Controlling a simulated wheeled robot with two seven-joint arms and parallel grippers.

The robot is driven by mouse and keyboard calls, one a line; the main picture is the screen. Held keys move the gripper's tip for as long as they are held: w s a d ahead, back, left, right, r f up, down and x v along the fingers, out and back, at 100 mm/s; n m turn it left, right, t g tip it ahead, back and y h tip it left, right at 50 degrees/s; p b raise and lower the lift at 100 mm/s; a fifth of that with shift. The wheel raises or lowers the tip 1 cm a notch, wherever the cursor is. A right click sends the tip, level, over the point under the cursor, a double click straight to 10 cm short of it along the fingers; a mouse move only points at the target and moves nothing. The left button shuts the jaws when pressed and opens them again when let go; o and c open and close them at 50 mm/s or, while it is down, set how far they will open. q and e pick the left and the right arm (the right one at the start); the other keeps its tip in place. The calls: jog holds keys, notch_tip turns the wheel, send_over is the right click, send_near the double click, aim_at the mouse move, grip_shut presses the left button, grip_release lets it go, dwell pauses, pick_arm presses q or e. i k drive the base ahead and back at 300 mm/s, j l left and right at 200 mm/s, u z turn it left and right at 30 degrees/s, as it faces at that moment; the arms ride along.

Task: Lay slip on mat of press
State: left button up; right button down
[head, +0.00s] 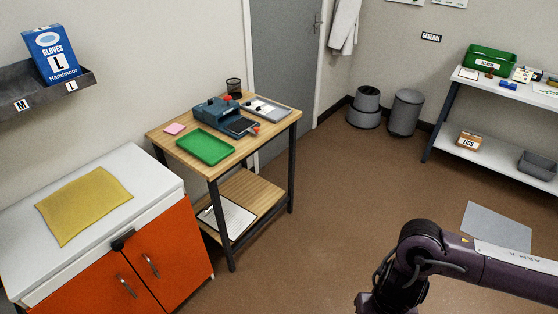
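A blue-grey press (212,110) with red knobs stands on a small wooden table. A dark flat plate (240,125), which looks like its mat, sticks out at the press's right front; it looks bare. A small pink pad or slip (174,129) lies near the table's left back edge. A grey tray (273,112) right of the press holds something pale, too small to make out. Which of these is the slip, I cannot tell for sure. My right arm shows at the lower right, but its gripper is out of frame. My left gripper is not in view.
A green tray (205,147) lies in front of the press on the wooden table (180,152). A clipboard (232,217) lies on the lower shelf. An orange cabinet (165,262) with a yellow cloth (84,204) stands left. The brown floor (320,220) is open.

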aim_at(242, 124)
jog(key=i+l+u, duration=0.15)
jog(key=i+u, duration=0.3)
jog(key=i+l+u, duration=0.45)
jog(key=i, duration=0.15)
jog(key=i+l+u, duration=0.45)
jog(key=i+j, duration=0.05)
